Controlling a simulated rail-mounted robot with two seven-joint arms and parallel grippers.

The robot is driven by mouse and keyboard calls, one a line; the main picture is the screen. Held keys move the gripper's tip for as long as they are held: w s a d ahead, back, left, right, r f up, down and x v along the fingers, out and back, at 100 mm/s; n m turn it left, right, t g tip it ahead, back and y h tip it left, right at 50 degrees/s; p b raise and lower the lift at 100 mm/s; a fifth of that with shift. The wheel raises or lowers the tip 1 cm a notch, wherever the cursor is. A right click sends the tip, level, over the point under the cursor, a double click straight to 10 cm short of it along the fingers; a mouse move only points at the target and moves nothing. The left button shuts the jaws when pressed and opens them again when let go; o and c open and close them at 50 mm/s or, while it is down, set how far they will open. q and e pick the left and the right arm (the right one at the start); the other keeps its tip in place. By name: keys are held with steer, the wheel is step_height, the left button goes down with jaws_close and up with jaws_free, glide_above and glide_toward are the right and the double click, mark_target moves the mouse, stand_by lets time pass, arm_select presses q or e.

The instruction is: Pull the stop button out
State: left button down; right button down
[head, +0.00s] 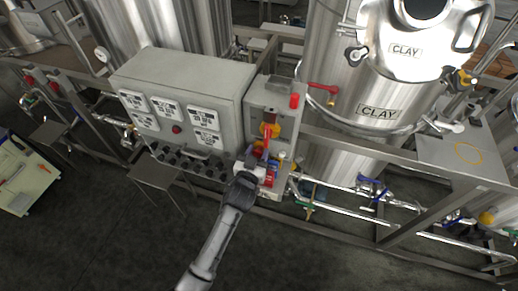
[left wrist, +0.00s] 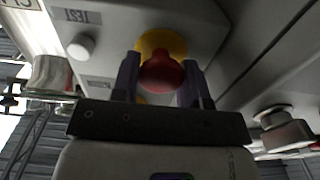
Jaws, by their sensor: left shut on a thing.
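The red stop button (left wrist: 162,74) sits in front of a yellow ring (left wrist: 165,42) on a grey panel in the left wrist view. My left gripper (left wrist: 160,88) has its purple fingers on either side of the red button and is shut on it. In the head view my left gripper (head: 259,154) is at the front of the small grey control box (head: 272,97), and its fingers mostly hide the button there. I cannot tell how far out the button stands. My right gripper is not in view.
A larger grey cabinet (head: 185,75) with white label plates stands left of the box. A yellow and red switch (head: 268,131) is just above the gripper. A steel tank marked CLAY (head: 378,112) stands to the right. A white button (left wrist: 81,46) is beside the TEST label.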

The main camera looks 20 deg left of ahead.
arm_select(q)
steer(key=shift+r, duration=0.1)
steer(key=c, duration=1)
jaws_free()
steer(key=o, duration=0.3)
steer(key=shift+s, duration=0.15)
steer(key=s, duration=1.3)
steer(key=shift+s+d, duration=0.25)
steer(key=shift+s, duration=0.1)
